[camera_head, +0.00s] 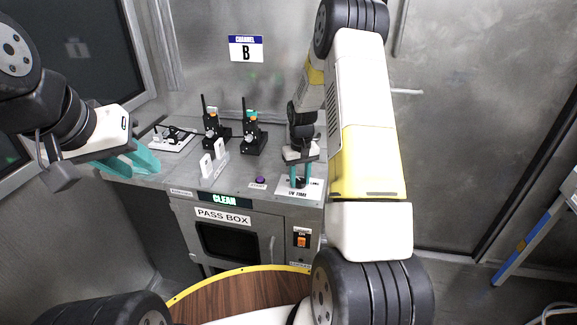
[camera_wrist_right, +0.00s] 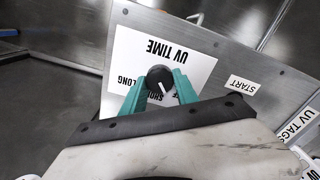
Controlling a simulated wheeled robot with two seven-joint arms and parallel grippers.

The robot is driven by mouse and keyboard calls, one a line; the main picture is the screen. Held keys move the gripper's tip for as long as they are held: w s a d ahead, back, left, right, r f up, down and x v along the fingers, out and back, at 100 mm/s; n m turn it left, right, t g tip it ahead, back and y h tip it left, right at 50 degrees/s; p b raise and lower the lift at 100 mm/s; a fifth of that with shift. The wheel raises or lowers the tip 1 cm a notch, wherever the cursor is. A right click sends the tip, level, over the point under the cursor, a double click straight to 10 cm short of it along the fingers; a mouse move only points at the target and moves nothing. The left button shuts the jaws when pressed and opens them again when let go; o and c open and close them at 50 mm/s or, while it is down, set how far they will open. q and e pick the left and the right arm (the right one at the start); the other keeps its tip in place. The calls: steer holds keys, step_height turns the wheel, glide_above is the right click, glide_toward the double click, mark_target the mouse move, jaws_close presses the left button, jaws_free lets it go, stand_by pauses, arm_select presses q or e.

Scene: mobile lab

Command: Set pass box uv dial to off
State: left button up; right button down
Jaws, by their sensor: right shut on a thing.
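The UV dial is a black round knob (camera_wrist_right: 159,78) with a white pointer line, on a white plate marked UV TIME (camera_wrist_right: 178,52). In the wrist view the line points to the lower right. LONG and part of SHORT show upside down; other lettering is partly covered by the fingers. My right gripper (camera_wrist_right: 161,87) has its teal fingers on both sides of the knob, shut on it. In the head view the right gripper (camera_head: 300,176) reaches down onto the plate (camera_head: 312,190) on the pass box top. My left gripper (camera_head: 131,161) is open and empty at the left.
The pass box (camera_head: 222,217) has a dark window and an orange switch (camera_head: 302,241). On its top are a purple button (camera_head: 260,180), a white holder (camera_head: 213,163), and two black radio-like devices (camera_head: 253,138) farther back. A wood-topped round surface (camera_head: 235,297) is in front.

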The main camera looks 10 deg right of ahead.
mark_target(300, 180)
steer(key=shift+r+n, duration=0.1)
steer(key=shift+n, duration=1.8)
steer(key=c, duration=0.9)
jaws_free()
steer(key=shift+c, duration=0.2)
steer(key=shift+r, duration=3.85)
